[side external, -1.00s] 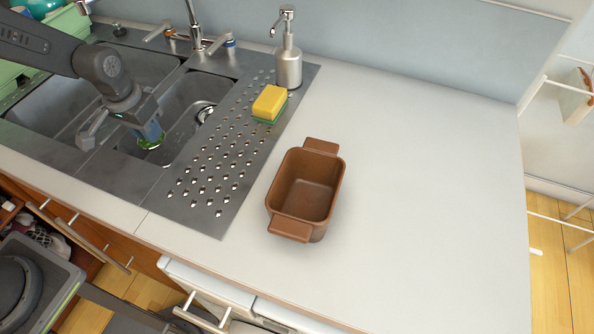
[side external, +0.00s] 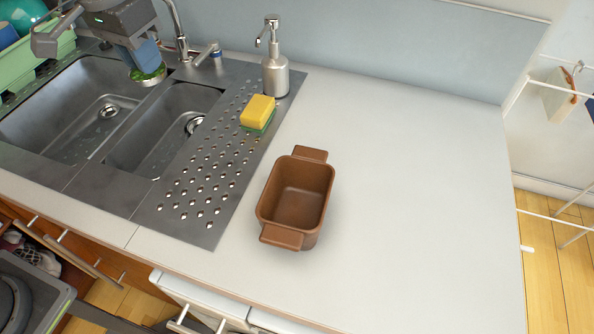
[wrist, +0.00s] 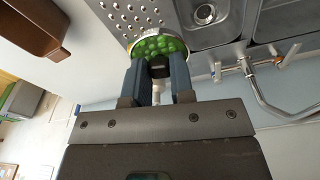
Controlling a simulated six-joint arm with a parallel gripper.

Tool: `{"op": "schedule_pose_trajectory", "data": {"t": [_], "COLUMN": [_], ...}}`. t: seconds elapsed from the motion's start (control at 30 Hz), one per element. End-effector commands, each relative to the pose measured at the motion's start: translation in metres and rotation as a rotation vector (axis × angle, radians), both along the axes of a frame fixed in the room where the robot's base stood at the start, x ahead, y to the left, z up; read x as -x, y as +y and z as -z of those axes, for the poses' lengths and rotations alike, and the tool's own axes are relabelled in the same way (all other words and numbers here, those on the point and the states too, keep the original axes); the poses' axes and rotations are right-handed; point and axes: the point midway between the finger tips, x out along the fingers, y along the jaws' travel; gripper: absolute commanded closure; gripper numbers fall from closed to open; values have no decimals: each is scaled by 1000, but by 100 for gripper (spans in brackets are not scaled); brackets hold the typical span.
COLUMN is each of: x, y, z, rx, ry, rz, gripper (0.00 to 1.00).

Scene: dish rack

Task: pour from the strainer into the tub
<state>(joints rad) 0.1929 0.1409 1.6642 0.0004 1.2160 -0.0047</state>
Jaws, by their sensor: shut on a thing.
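My gripper (side external: 142,60) is at the upper left of the side view, above the back of the sink near the tap. It is shut on the strainer (side external: 155,81), which is small, with a pale rim and green contents. In the wrist view, the strainer (wrist: 139,39) sits between the fingers of my gripper (wrist: 160,68), and several round green pieces show in it. The fingers hide part of it. The brown tub (side external: 264,207) stands on the counter, well to the right of my gripper. It looks empty. Part of the tub also shows in the wrist view (wrist: 28,30).
A yellow and green sponge (side external: 258,112) lies on the perforated drainboard (side external: 190,205) between the sink (side external: 60,125) and tub. A soap dispenser (side external: 275,72) stands behind it, and the tap (side external: 181,40) is close to my gripper. The counter right of the tub is clear.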

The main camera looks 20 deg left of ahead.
Motion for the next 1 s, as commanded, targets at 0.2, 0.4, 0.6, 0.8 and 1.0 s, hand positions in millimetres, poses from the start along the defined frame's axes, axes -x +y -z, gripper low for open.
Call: {"op": "schedule_pose_trajectory", "data": {"t": [0.2, 0.4, 0.6, 0.8, 1.0], "x": [6, 43, 86, 116, 123], "y": [-113, -219, -288, -323, -329], "z": [-1, 1, 5, 7, 28], "rx": [0, -1, -1, 1, -1], "ry": [0, 1, 0, -1, 2], "rz": [207, 391, 517, 585, 597], "gripper": [100, 100, 100, 100, 100]}}
